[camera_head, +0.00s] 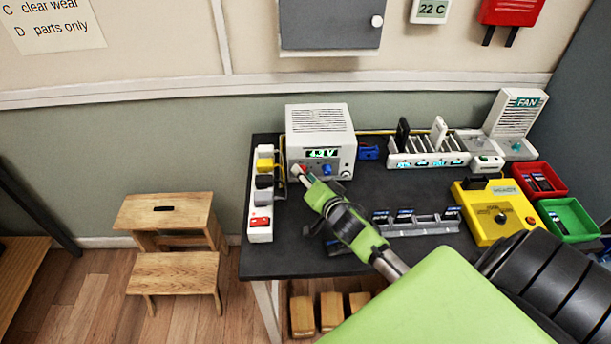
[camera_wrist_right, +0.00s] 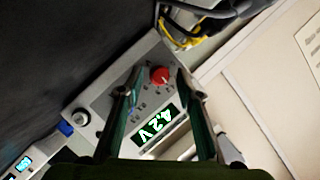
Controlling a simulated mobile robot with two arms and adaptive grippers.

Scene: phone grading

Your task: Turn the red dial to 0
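The white power supply box (camera_head: 320,130) stands at the back left of the dark table. Its lit display (camera_wrist_right: 158,130) reads 4.2 V in the right wrist view. The red dial (camera_wrist_right: 160,76) is on its front panel, and a bit of it shows in the head view (camera_head: 303,169). My right gripper (camera_wrist_right: 158,80) is open, with one fingertip on each side of the red dial. I cannot tell whether they touch it. In the head view its tips are at the panel's left part. A blue knob (camera_head: 327,170) sits right of the dial. My left gripper is not in view.
A white power strip (camera_head: 260,236) with plugs lies left of the box. A blue item (camera_head: 369,153) and a white rack (camera_head: 428,158) stand to the right. A grey phone holder (camera_head: 420,228) and a yellow device (camera_head: 490,228) are nearer the front right.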

